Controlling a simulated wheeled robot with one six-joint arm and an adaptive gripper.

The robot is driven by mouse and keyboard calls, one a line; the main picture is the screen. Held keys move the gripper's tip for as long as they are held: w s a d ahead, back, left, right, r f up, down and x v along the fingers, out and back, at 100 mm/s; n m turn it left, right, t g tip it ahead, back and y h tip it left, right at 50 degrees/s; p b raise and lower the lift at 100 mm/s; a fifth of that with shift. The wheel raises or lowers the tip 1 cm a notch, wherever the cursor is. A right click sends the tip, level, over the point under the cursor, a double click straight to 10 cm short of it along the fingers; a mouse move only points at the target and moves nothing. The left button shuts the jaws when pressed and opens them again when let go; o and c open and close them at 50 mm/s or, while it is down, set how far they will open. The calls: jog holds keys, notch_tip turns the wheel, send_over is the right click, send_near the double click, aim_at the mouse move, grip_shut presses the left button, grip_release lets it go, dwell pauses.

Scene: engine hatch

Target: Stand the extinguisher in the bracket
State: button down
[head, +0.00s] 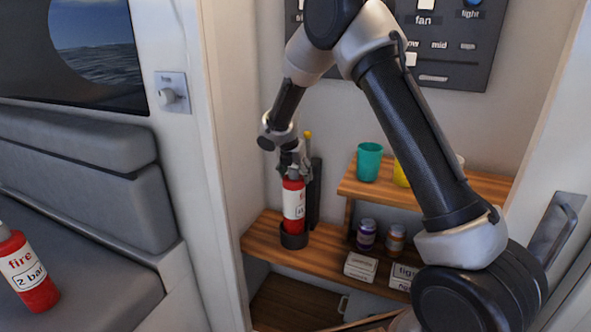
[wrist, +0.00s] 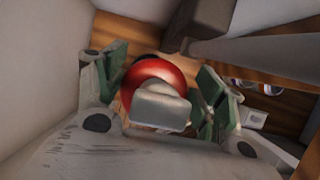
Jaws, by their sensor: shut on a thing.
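A red fire extinguisher with a white label (head: 293,205) is upright at the black bracket, over the left end of the wooden shelf. The bracket has a round cup (head: 293,240) and a tall dark back plate (head: 315,195) behind and right of the extinguisher. The extinguisher's lower end meets the cup's rim and appears to be inside it; how deep it sits I cannot tell. My gripper (head: 291,163) is shut on the extinguisher's top from above. In the wrist view the red body (wrist: 158,72) shows between the green-padded fingers (wrist: 160,95).
Teal (head: 369,162) and yellow (head: 401,173) cups stand on the raised shelf (head: 350,187). Jars (head: 367,235) and small boxes (head: 360,267) are right of the bracket. A wall edge is close on the left.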

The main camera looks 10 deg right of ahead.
aim_at(294, 201)
notch_tip(294, 201, down, 2)
jog(key=shift+f, duration=0.25)
jog(key=shift+w+d+f, duration=0.1)
jog(key=shift+w+f, duration=0.1)
jog(key=shift+f, duration=0.25)
jog(key=shift+c, duration=1)
grip_release()
jog(key=shift+s+f, duration=0.1)
